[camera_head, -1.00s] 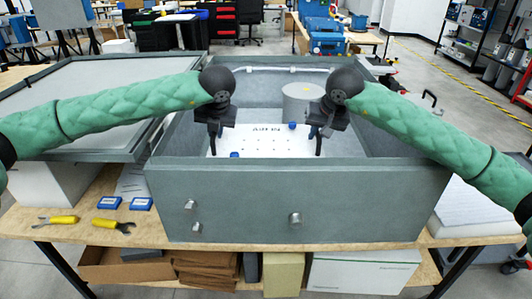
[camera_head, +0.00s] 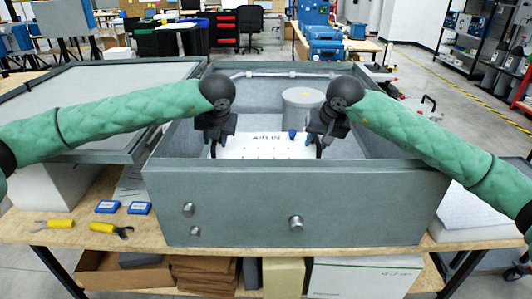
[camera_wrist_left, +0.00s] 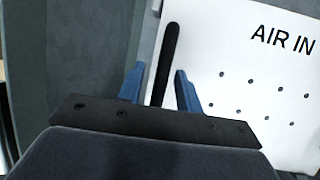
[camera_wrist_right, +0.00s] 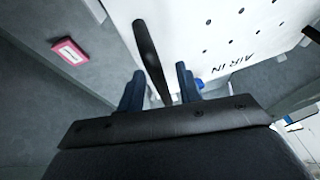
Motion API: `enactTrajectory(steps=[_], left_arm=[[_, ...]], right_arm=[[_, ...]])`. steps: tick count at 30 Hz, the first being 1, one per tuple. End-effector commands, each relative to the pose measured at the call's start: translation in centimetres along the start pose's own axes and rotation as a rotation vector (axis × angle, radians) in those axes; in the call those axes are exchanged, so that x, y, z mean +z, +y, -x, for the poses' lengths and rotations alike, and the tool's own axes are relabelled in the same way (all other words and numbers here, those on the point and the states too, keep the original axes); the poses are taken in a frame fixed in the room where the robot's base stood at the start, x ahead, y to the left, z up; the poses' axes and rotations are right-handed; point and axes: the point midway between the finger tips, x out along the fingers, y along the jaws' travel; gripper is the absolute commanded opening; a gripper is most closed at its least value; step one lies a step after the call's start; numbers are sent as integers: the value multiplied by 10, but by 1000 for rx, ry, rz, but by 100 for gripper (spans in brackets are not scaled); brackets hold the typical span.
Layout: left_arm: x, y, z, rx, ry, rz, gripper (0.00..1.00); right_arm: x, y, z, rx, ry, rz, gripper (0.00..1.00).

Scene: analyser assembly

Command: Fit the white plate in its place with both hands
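The white plate (camera_head: 262,149) with "AIR IN" lettering and several small holes is inside the grey box; it also shows in the left wrist view (camera_wrist_left: 225,45) and the right wrist view (camera_wrist_right: 190,30). A black bar handle stands at each side of it. My left gripper (camera_head: 216,148) has its blue fingers either side of the left handle (camera_wrist_left: 167,60) and appears shut on it. My right gripper (camera_head: 321,146) has its fingers either side of the right handle (camera_wrist_right: 147,50) and appears shut on it. The front wall hides the plate's near edge; its underside is hidden.
The grey box's front wall (camera_head: 290,200) stands close below both grippers. A grey cylinder (camera_head: 303,103) stands inside behind the plate, and a pipe (camera_head: 280,73) runs along the back. The box's lid (camera_head: 110,85) lies to the left. A pink-framed label (camera_wrist_right: 69,51) is on the box's inside.

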Motion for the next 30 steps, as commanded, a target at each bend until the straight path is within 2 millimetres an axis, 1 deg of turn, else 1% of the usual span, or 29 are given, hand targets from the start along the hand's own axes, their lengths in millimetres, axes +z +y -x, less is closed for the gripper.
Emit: enactTrajectory(steps=[1,5,12,18,25,28,30], left_arm=[[-1,0,1,0,0,1,35],[-1,0,15,-1,-3,1,35],[-1,-1,50,-1,-5,0,35],[-2,-1,71,-1,-4,0,35],[-2,-1,80,0,-4,-1,35],[-2,-1,80,0,-4,-1,35],[-2,-1,80,0,-4,-1,35]], right_arm=[[5,1,-8,2,-10,0,35],[5,1,-8,2,-11,1,35],[6,0,-9,1,-12,2,35],[6,-1,-10,1,-13,2,35],[6,-1,-6,1,-13,3,35],[6,-1,4,1,-10,2,35],[4,-1,14,1,-7,2,35]])
